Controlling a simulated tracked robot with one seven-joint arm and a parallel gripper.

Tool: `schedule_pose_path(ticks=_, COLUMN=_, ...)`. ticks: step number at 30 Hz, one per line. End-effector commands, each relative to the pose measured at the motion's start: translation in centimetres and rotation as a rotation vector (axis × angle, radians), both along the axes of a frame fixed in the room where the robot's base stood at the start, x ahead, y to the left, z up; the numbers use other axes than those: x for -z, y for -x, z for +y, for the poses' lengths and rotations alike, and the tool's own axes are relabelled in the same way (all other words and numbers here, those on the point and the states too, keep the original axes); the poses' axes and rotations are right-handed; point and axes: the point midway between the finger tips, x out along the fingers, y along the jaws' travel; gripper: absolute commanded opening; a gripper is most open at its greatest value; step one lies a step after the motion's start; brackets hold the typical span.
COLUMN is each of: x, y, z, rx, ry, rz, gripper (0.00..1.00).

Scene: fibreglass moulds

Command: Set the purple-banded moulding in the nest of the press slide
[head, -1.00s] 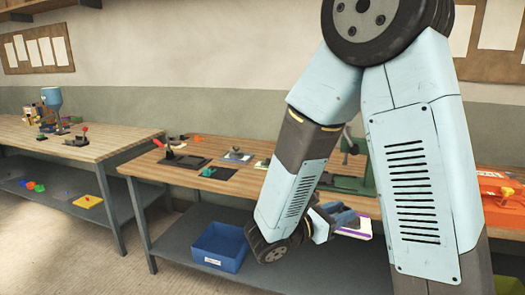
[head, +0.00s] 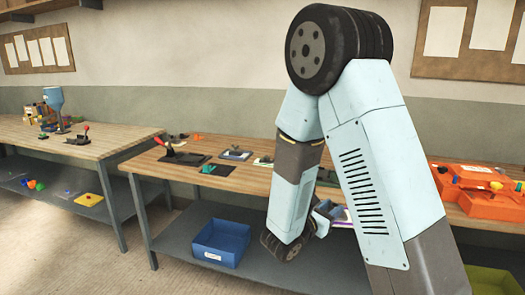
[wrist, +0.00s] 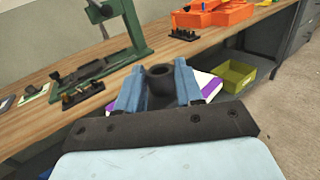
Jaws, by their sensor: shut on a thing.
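The moulding is white with a purple band (wrist: 207,84). In the wrist view it shows beyond and to the right of my gripper (wrist: 158,82), whose blue fingers are shut on it. A dark round hollow piece (wrist: 160,78) stands between the fingers; I cannot tell whether it is part of the moulding. In the head view my gripper (head: 326,214) is partly behind my arm, in front of the bench edge. The green press (wrist: 130,30) stands on the bench at upper left of the wrist view. A dark block with brass-coloured pegs (wrist: 82,95) lies near its base; the nest is not clear.
An orange case (head: 485,190) lies on the bench at right. A small black pegged fixture (wrist: 183,35) sits near the bench edge. A blue bin (head: 221,243) and a yellow-green bin (wrist: 236,76) stand lower down. My arm hides the press in the head view.

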Motion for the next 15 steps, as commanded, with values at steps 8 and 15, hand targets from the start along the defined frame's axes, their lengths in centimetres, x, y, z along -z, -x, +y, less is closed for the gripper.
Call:
schedule_pose_path(ticks=8, x=4.9, y=-5.8, z=-1.0, rx=-0.229, ry=0.006, rz=0.006, gripper=0.00)
schedule_pose_path(ticks=15, x=8.5, y=-9.2, z=-1.6, rx=-0.414, ry=0.006, rz=0.005, gripper=0.00)
